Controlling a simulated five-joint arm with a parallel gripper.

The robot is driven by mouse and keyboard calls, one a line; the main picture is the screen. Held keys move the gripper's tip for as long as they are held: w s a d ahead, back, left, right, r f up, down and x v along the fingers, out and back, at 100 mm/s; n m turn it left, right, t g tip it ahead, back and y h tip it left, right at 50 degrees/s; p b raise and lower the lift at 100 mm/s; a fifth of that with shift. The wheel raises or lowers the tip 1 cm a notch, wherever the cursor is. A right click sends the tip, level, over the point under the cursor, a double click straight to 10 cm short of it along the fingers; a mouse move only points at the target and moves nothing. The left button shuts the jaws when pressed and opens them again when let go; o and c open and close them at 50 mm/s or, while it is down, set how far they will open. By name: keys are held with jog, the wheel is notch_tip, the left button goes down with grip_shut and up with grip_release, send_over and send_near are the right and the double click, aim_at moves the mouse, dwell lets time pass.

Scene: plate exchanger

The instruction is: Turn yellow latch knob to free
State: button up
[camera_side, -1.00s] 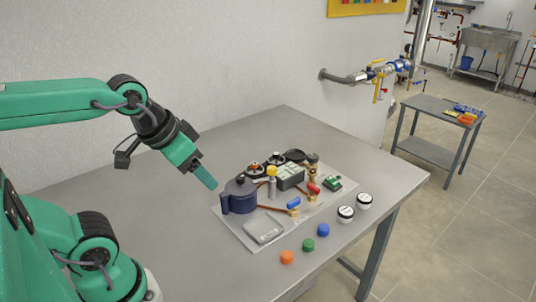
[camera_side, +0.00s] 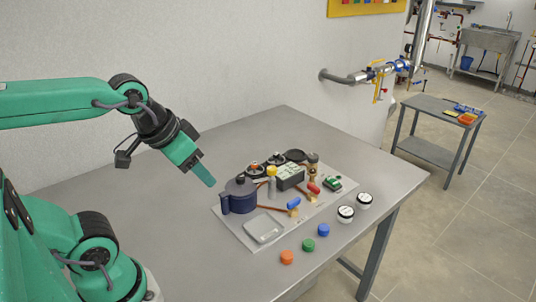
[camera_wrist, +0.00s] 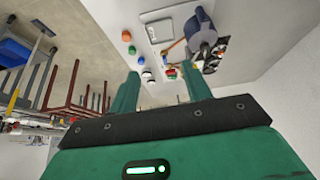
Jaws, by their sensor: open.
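The yellow knob (camera_side: 271,171) sits on top of a short silver post (camera_side: 272,188), on the pale panel on the table. A dark blue pot-shaped vessel stands just left of it in the side view. My gripper (camera_side: 209,180) hangs in the air to the left of the panel, apart from the knob and tilted down to the right. In the wrist view my gripper (camera_wrist: 160,85) has its two fingers well apart, with nothing between the tips. I cannot make out the yellow knob clearly in the wrist view.
The blue vessel (camera_side: 240,195) is between my gripper and the knob. Coloured caps (camera_side: 308,245) and two round gauges (camera_side: 346,214) lie in front.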

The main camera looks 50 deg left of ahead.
jog(key=n+g, duration=0.5)
jog(key=n, duration=1)
send_over(272, 168)
jog(key=f, duration=0.6)
jog(key=shift+s+f, duration=0.3)
jog(key=shift+s, duration=0.1)
jog(key=shift+w+a+f+n, duration=0.15)
jog(key=shift+w+f+n, duration=0.2)
jog(key=shift+n, duration=0.15)
jog(key=shift+s, duration=0.1)
jog(key=shift+f, duration=3.9)
jog(key=shift+c, duration=0.2)
